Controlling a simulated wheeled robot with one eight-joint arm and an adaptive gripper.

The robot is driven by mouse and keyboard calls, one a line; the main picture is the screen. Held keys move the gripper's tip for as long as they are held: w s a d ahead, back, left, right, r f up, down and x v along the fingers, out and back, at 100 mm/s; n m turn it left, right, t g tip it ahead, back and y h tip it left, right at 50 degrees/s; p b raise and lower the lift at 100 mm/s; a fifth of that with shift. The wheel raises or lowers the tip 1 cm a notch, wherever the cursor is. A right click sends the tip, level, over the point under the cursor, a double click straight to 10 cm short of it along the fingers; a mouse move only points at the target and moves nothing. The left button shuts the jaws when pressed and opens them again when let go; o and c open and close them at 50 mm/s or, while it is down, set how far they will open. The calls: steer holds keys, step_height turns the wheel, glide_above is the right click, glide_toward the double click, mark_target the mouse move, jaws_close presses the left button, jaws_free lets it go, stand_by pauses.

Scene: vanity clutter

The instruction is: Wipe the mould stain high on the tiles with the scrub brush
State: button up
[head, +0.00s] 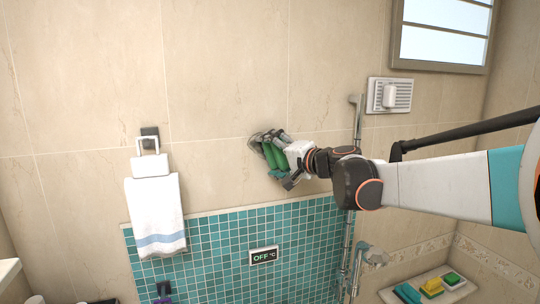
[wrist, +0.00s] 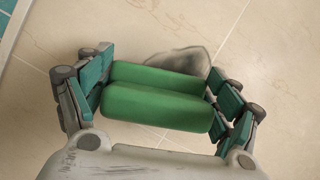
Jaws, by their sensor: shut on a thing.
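My gripper (head: 277,158) is raised in front of the beige wall tiles, above the teal mosaic. It is shut on the green scrub brush (head: 269,156), with a finger on either end of it. In the wrist view the brush (wrist: 155,105) lies across between the fingers. The dark grey mould stain (wrist: 180,60) shows just beyond the brush in the wrist view, partly hidden by it. In the head view a bit of the stain (head: 255,141) shows at the upper left of the brush. I cannot tell whether the brush touches the tiles.
A white towel (head: 155,210) hangs at the left. A ledge with several sponges (head: 431,286) is at the lower right. The upper middle wall is clear.

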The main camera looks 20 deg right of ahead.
steer(key=shift+s+a, duration=0.15)
steer(key=shift+a, duration=3.9)
steer(key=shift+r+p, duration=0.75)
steer(key=shift+r, duration=0.5)
steer(key=shift+w+d+b, duration=0.15)
steer(key=shift+d+b, duration=0.15)
steer(key=shift+d, duration=2.6)
steer(key=shift+w+d+b, duration=0.1)
steer(key=shift+d+b, duration=0.15)
steer(key=shift+d, duration=2.6)
steer(key=shift+s+a, duration=0.2)
steer(key=shift+a, duration=5.55)
